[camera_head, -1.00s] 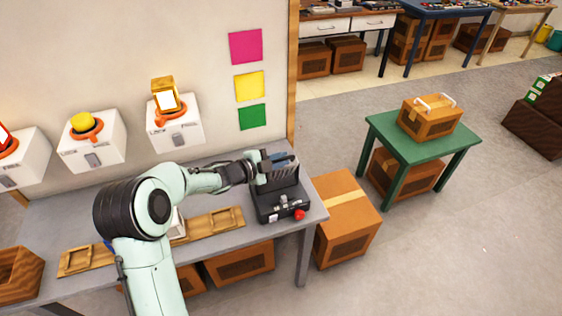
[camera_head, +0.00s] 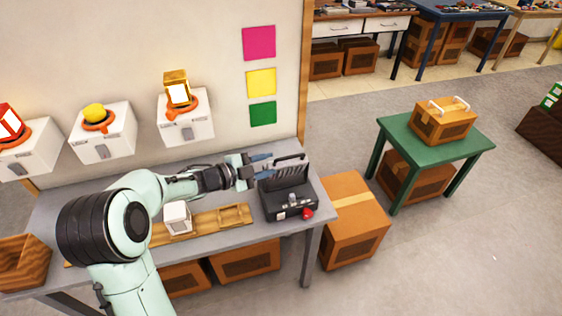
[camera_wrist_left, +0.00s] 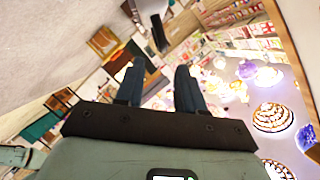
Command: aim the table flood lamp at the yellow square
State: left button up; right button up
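The black table flood lamp (camera_head: 290,204) stands near the right end of the grey table, with a ribbed upper part, a bar handle above it and a red knob at its front. The yellow square (camera_head: 261,82) is on the wall behind, between a pink and a green square. My left gripper (camera_head: 265,166) is at the lamp's upper left. Its two blue fingers are spread apart with nothing visible between them; I cannot tell whether a fingertip touches the lamp. The open fingers also show in the left wrist view (camera_wrist_left: 158,85). My right gripper is not in view.
Wall boxes with orange-based lamps (camera_head: 185,118) hang at the left. A white block (camera_head: 177,217) and a wooden rack (camera_head: 236,216) lie on the grey table (camera_head: 222,157). A cardboard box (camera_head: 350,220) stands beside it; a green table (camera_head: 424,153) is farther right.

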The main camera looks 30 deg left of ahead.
pick_arm(q)
jog(key=shift+v, duration=2.35)
